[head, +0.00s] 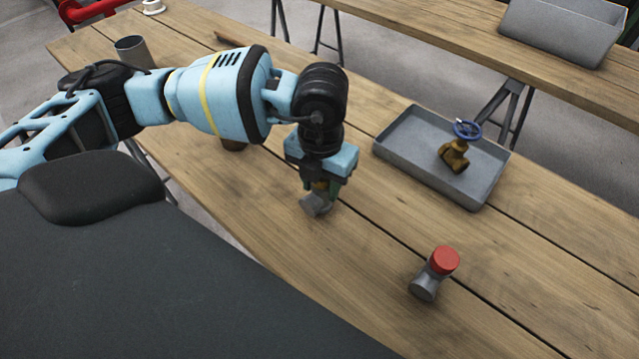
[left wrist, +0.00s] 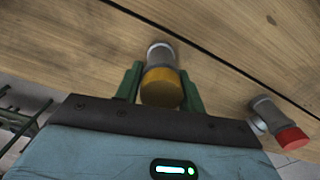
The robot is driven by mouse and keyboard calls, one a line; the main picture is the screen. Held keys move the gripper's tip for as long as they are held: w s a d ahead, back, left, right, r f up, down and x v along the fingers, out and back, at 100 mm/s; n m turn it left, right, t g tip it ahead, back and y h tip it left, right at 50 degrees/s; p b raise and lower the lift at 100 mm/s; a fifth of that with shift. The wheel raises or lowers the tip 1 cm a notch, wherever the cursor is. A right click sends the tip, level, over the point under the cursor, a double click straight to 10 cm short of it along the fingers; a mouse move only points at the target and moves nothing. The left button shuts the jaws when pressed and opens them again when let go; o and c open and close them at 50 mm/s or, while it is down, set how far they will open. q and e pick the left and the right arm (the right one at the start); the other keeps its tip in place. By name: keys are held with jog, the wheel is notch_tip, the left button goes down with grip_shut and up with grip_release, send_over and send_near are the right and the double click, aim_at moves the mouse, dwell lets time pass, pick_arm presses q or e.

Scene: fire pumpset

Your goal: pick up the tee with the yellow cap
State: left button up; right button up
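The tee with the yellow cap has a grey metal body (head: 314,205) and stands on the wooden table under my left gripper (head: 322,187). In the left wrist view, its yellow cap (left wrist: 161,88) lies between the two green fingers of my left gripper (left wrist: 160,82). The fingers are very close on both sides of the cap, and I cannot tell whether they touch it. In the head view the gripper hides most of the cap. My right gripper is not in view.
A grey tray (head: 396,151) holds a brass valve with a blue handwheel (head: 467,130). A grey cup (head: 132,50) stands at the far left. The table between is clear.

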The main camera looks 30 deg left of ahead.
pick_arm(q)
jog(key=c, duration=0.7)
jog(key=shift+c, duration=0.2)
jog(key=shift+r, duration=0.1)
jog(key=shift+r, duration=0.55)
notch_tip(320, 180, up, 3)
jog(key=shift+w+f, duration=0.1)
jog(key=shift+f, duration=0.05)
jog(key=s+d+r, duration=0.1)
jog(key=s+d, duration=0.8)
jog(key=s, duration=0.4)
jog(key=shift+d+b, duration=0.3)
